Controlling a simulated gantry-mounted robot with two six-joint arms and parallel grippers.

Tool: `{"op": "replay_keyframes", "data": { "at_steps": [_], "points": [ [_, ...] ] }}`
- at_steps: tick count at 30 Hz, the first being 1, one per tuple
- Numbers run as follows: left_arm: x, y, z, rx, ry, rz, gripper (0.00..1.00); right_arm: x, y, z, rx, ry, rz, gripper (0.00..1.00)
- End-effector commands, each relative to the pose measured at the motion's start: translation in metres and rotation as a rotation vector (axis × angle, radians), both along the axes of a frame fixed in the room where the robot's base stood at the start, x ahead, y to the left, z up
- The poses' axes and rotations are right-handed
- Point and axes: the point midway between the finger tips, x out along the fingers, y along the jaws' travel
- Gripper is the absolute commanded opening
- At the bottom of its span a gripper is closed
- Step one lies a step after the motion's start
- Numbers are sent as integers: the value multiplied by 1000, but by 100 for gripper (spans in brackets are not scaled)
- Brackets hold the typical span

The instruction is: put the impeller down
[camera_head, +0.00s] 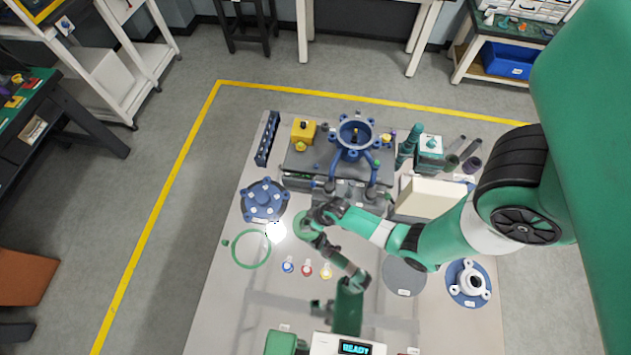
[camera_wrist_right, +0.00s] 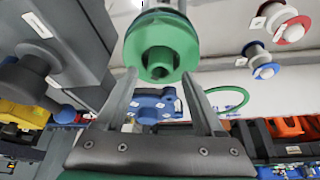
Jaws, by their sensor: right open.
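The green impeller (camera_head: 301,225) shows in the head view left of my right gripper (camera_head: 311,216), between the blue flange and the coloured buttons. In the right wrist view the impeller (camera_wrist_right: 160,48) is a green disc with a round hub and bore, just past the fingertips. My right gripper (camera_wrist_right: 155,78) is open, with a finger on each side of the view and the impeller in line with the gap. I cannot tell whether the impeller touches the table. My left gripper is not in view.
A blue flange (camera_head: 265,200) and a green ring (camera_head: 251,263) lie at the left. Blue, red and yellow buttons (camera_head: 306,270) are below. A grey fixture (camera_head: 300,165) with a blue housing (camera_head: 354,153) stands behind. A green jointed shape (camera_head: 348,305) is in front.

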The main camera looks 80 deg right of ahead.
Motion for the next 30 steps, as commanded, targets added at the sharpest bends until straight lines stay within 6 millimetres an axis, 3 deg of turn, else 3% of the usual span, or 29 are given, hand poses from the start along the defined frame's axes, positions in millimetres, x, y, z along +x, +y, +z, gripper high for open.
{"op": "replay_keyframes", "data": {
  "at_steps": [1,10,15,27,30],
  "points": [
    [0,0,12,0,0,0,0,-5,1,17,-1,-1,-1,70],
    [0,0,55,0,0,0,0,-31,9,86,0,0,-1,70],
    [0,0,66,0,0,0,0,-37,11,97,1,1,-1,70],
    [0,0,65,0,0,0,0,-38,11,96,0,0,0,70],
    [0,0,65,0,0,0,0,-25,6,104,-14,-26,5,70]
  ]
}}
